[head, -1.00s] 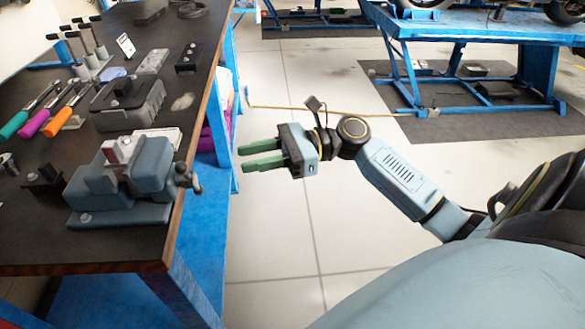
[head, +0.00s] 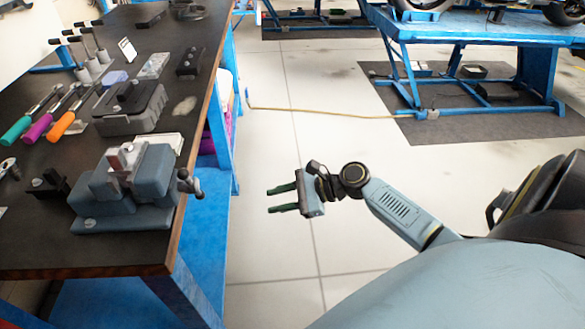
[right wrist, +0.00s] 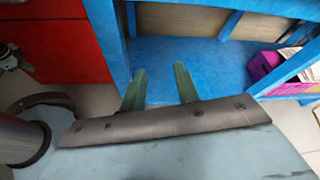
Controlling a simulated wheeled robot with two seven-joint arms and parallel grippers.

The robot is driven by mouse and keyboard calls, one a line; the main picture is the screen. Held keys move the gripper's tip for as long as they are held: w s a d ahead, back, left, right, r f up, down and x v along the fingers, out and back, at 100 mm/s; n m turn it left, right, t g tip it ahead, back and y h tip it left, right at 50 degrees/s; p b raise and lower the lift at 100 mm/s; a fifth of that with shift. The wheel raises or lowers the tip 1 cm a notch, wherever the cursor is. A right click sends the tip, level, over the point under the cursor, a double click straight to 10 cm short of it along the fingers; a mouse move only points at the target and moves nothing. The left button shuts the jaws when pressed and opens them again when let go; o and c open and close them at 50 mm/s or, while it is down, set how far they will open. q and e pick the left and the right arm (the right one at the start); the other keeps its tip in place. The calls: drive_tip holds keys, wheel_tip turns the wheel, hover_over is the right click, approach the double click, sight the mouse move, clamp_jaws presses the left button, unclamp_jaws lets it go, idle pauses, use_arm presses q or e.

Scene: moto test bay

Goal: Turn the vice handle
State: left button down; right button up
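The blue-grey vice (head: 130,188) sits on the dark bench top near its right edge. Its handle (head: 189,184) sticks out past the bench edge on the right side. My right gripper (head: 281,199) is to the right of the handle and apart from it, over the floor. Its two green fingers point left and stand apart with nothing between them. In the right wrist view the fingers (right wrist: 160,88) also stand apart, facing the blue lower part of the bench. The vice and handle are not seen in that view. My left gripper is not in view.
A yellow hose (head: 320,113) lies on the floor. A blue lift (head: 470,28) stands at the back right. Floor around my right gripper is clear.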

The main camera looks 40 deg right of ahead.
drive_tip(key=s+d+f+n+h, duration=0.1)
drive_tip(key=f, duration=0.4)
drive_tip(key=s+f+n+g+h, duration=0.1)
drive_tip(key=s+f+h, duration=0.1)
drive_tip(key=f, duration=0.4)
drive_tip(key=shift+d+f+h+p, duration=0.15)
drive_tip(key=shift+d+h+p, duration=0.15)
drive_tip(key=shift+d+p, duration=0.15)
